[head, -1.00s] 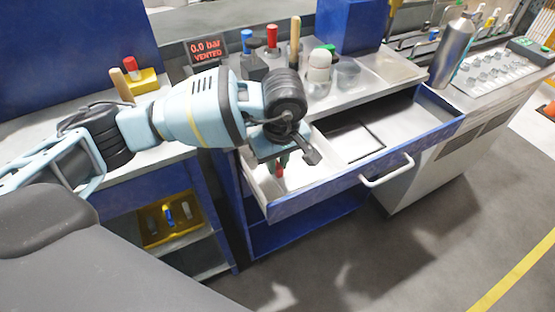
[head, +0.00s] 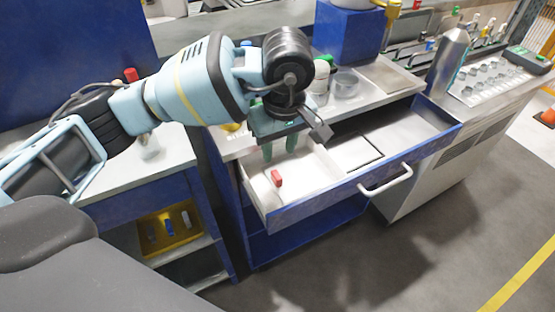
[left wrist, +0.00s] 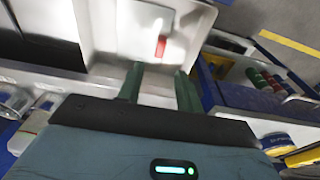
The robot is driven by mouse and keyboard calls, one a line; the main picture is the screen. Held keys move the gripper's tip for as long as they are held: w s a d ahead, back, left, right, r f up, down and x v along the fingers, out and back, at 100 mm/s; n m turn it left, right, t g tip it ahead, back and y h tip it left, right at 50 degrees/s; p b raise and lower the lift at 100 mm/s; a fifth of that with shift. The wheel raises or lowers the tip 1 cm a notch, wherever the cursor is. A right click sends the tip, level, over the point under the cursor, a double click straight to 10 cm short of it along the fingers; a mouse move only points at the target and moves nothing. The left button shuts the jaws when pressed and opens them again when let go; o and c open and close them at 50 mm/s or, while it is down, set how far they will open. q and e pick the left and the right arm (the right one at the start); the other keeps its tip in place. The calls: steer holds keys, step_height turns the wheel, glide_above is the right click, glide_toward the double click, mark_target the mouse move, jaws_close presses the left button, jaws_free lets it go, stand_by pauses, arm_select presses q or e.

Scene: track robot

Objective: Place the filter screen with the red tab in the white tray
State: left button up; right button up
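The red tab (head: 277,178) lies in the white left part of the open drawer, which looks like the white tray (head: 304,190). The screen attached to the tab is too pale to make out. The tab also shows in the left wrist view (left wrist: 161,46), on a white surface beyond the fingertips. My left gripper (head: 279,157) is above the left part of the drawer, apart from the tab. Its two green fingers are spread with nothing between them, as the left wrist view also shows (left wrist: 159,76). My right gripper is not in view.
The blue drawer (head: 320,197) stands open with its white handle (head: 387,181) in front. A dark-edged square (head: 357,152) lies in its middle. A silver bottle (head: 449,62) and a glass dish (head: 345,82) stand on the worktops. A yellow bin (head: 170,224) sits on the shelf at left.

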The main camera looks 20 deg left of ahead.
arm_select(q)
step_height(320, 180, up, 3)
steer(key=shift+s+d+r, duration=0.15)
steer(key=shift+r, duration=0.05)
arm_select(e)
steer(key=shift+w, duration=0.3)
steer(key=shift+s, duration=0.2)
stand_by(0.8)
